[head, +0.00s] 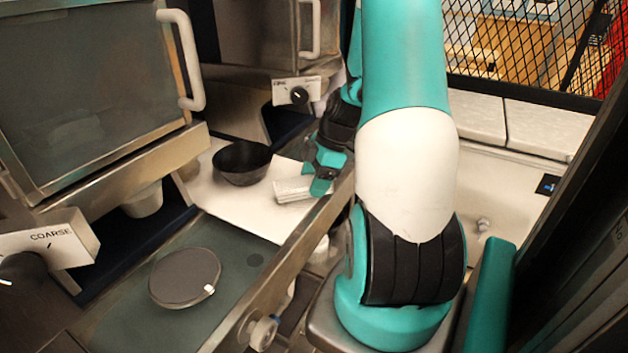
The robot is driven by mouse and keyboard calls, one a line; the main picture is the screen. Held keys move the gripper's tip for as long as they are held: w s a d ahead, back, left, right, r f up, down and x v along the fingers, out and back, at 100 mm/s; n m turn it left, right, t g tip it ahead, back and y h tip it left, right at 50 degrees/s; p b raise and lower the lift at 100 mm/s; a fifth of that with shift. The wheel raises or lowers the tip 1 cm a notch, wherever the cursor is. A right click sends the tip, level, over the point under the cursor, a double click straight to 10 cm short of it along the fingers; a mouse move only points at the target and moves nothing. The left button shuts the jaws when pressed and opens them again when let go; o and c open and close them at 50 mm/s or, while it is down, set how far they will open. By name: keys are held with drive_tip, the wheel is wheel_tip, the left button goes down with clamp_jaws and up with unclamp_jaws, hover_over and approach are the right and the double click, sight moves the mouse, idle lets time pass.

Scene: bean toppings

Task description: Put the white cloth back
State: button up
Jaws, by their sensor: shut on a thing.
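The white cloth (293,190) is a small, folded, ribbed-looking piece. It is at the right side of the pale surface, close to the metal front rail. My gripper (318,182) has teal fingers and is shut on the cloth at its right end. The cloth is at or just above the pale surface; I cannot tell whether it touches. Part of the cloth is hidden by the fingers.
A black bowl (241,162) stands left of the cloth on the pale surface (232,208). A round grey lid-like disc (185,277) lies on the dark green mat (140,318) nearer me. The metal rail (292,250) borders the counter. Machines with knobs stand behind.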

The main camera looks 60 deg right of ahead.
drive_tip(key=shift+f, duration=0.4)
drive_tip(key=shift+f, duration=0.15)
drive_tip(key=o, duration=1)
drive_tip(key=b+v, duration=0.2)
drive_tip(key=v, duration=1)
